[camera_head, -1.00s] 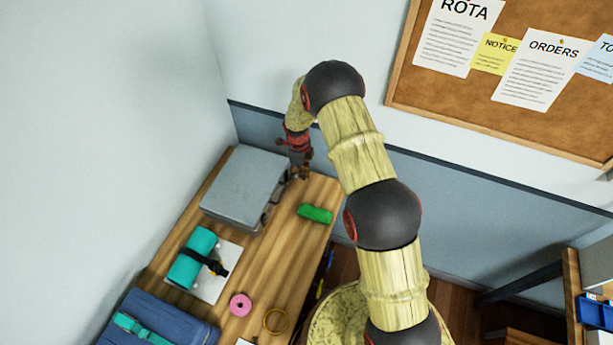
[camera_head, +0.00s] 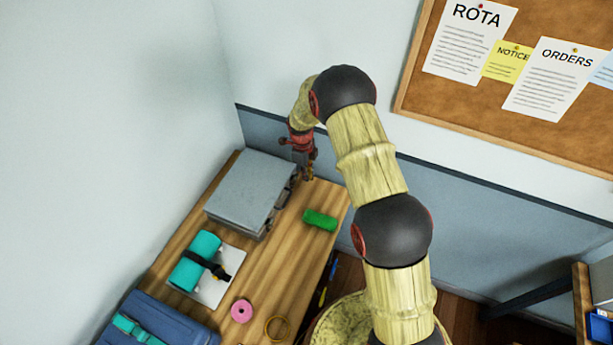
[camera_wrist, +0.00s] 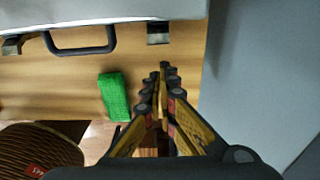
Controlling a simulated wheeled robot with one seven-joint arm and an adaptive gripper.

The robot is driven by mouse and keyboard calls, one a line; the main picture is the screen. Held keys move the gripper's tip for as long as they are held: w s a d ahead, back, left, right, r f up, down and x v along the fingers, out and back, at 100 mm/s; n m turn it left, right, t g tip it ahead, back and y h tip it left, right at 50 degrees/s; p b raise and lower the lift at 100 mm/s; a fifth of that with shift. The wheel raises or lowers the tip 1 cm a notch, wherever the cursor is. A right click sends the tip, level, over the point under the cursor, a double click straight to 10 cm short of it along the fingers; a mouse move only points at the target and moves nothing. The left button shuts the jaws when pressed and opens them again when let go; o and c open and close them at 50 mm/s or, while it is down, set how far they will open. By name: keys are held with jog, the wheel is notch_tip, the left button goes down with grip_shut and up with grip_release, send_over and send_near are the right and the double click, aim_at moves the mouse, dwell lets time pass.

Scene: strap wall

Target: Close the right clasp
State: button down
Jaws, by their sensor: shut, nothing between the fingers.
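A closed grey case (camera_head: 250,190) lies on the wooden table, its handle side facing right in the head view. In the wrist view the case (camera_wrist: 95,10) is at the top, with a dark handle (camera_wrist: 82,45). The right clasp (camera_wrist: 158,32) is a small dark and metal piece at the right end of that side. The other clasp (camera_wrist: 12,45) shows at the left edge. I cannot tell whether either clasp is latched. My gripper (camera_head: 309,177) is shut and empty, beside the case's far right corner. In the wrist view its fingertips (camera_wrist: 164,68) appear just below the right clasp, apart from it.
A teal roll (camera_head: 195,258) with a black strap, pink tape (camera_head: 241,310) and a blue case (camera_head: 165,318) lie nearer. A wall stands close behind my gripper.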

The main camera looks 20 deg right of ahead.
notch_tip(320, 180, up, 12)
jog(key=shift+w+a, duration=0.35)
dwell(0.8)
